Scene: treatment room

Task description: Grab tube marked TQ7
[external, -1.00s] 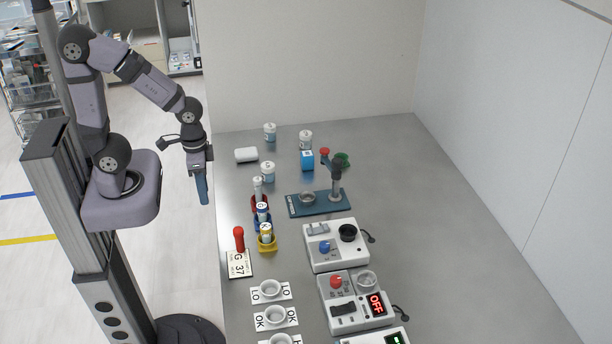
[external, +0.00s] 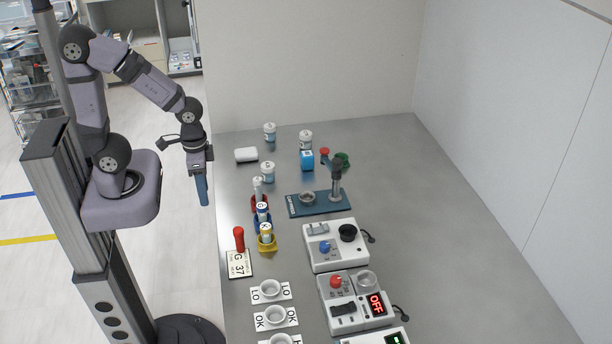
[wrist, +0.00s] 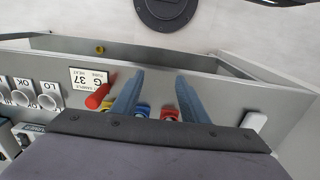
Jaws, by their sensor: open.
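Three small capped tubes stand in a row near the table's left edge. One white tube (external: 257,185) is in a red holder (external: 259,206), one (external: 262,209) is in a blue holder (external: 262,226), and one (external: 266,230) is in a yellow holder (external: 267,246). Their markings are too small to read, so I cannot tell which is TQ7. My gripper (external: 203,195) points down, open and empty, left of the table edge and apart from the tubes. In the wrist view, my gripper (wrist: 157,95) shows two spread blue fingers; the holders are partly hidden behind them.
A red-handled object (external: 239,239) stands by a "G 37" card (external: 239,264). Cups on LO and OK cards (external: 270,288) lie in front. Devices (external: 336,246) and a blue stand base (external: 318,203) are right of the tubes. The table's right side is clear.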

